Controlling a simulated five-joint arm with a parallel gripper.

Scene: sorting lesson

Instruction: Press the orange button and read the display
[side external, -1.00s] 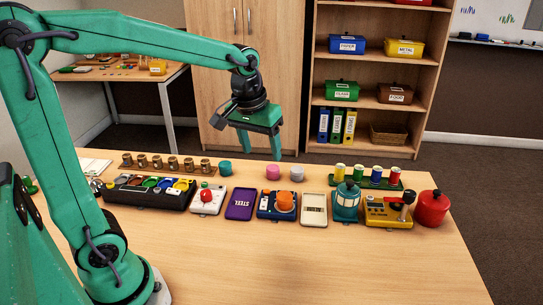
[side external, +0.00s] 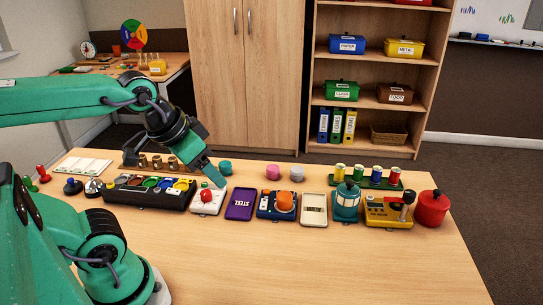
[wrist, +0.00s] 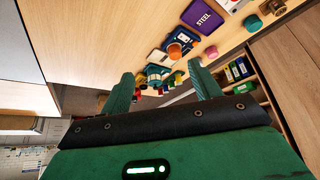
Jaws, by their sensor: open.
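The orange button (side external: 285,202) is a large round dome on a blue box (side external: 264,206) in the middle of the row on the table. My gripper (side external: 219,180) points down and right, above and behind a red button (side external: 206,195) on a white box, left of the orange button. In the wrist view, my open, empty gripper (wrist: 163,84) has its fingers spread, with the orange button (wrist: 175,50) beyond them.
A purple STEEL case (side external: 240,204) lies between the white and blue boxes. A teal lantern (side external: 346,202), a yellow joystick box (side external: 388,212) and a red pot (side external: 432,208) stand to the right. The front table is clear.

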